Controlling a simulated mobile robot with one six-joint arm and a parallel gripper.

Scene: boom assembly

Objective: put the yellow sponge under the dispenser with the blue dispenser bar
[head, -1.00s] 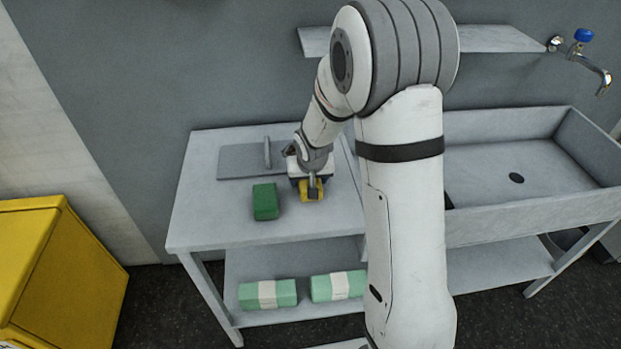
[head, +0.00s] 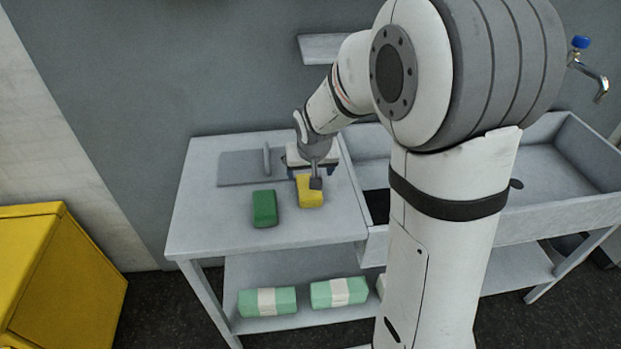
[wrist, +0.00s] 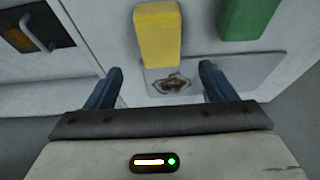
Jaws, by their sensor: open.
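The yellow sponge (head: 310,194) lies on the table, right of a green sponge (head: 264,208). A dark wrist part of mine covers some of it in the head view. In the wrist view the yellow sponge (wrist: 158,35) stands beyond the fingertips, roughly in line with the gap between them. My gripper (wrist: 160,82) is open, with nothing between its fingers. It is over the table just behind the yellow sponge, apart from it. No dispenser with a blue bar can be made out in these frames.
A grey plate with an upright handle (head: 267,160) lies at the table's back. A sink (head: 545,165) is at right, with a blue-knobbed tap (head: 581,42) above. A yellow bin (head: 60,275) stands at left.

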